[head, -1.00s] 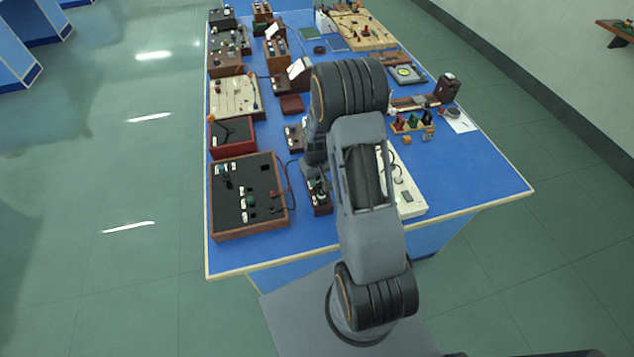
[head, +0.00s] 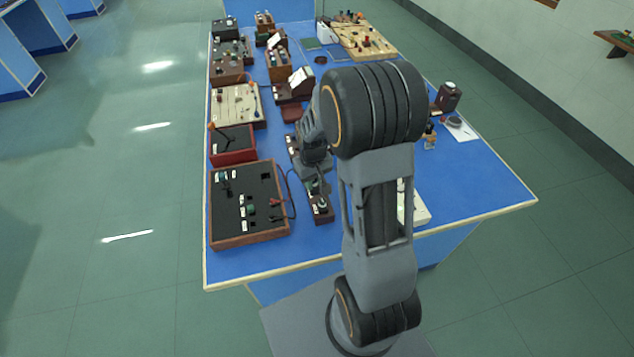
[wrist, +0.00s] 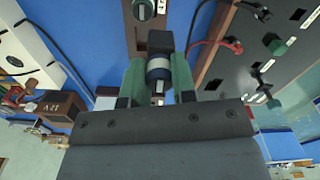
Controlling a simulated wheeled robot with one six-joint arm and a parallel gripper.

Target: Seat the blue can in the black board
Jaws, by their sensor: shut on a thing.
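My gripper (wrist: 158,82) is shut on the blue can (wrist: 158,67), which shows between the two green fingers as a short cylinder with a blue band and a pale end. A dark block lies just beyond it. The black board (head: 264,182) is a dark panel in a brown wooden frame at the table's near left. It also shows at the right of the wrist view (wrist: 259,52), with several sockets and pale labels. The can is beside the board, not over it.
A small brown box (head: 321,214) with a round knob stands right of the board. Red and black leads (head: 287,190) loop from the board's right edge. A red-framed tray (head: 233,158) stands behind the board. The table's front right (head: 470,190) is clear.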

